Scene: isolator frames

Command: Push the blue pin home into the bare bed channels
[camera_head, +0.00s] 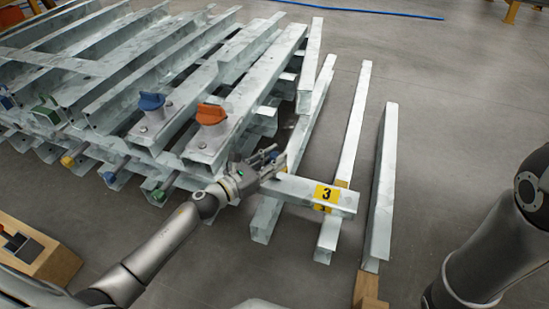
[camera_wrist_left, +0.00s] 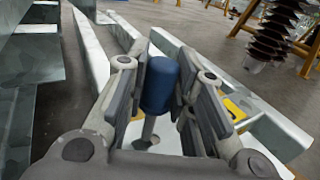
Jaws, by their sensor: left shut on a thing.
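My left gripper (camera_head: 272,158) is at the right edge of the channel stack, beside a short steel piece with a yellow "3" label (camera_head: 325,194). In the left wrist view the gripper (camera_wrist_left: 165,88) is shut on the blue pin (camera_wrist_left: 158,84), with its blue head between the fingers and a grey metal shank (camera_wrist_left: 148,131) below. Where the shank ends, and whether it sits in a hole, is unclear. The pin does not show clearly in the head view. Bare steel channels (camera_head: 351,125) lie right of the stack. My right gripper is out of view.
Stacked steel channels (camera_head: 100,75) fill the left, with a blue knob (camera_head: 151,102) and an orange knob (camera_head: 211,113) upright on them. A wooden block (camera_head: 45,254) stands lower left. A dark ribbed insulator (camera_wrist_left: 275,35) stands behind.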

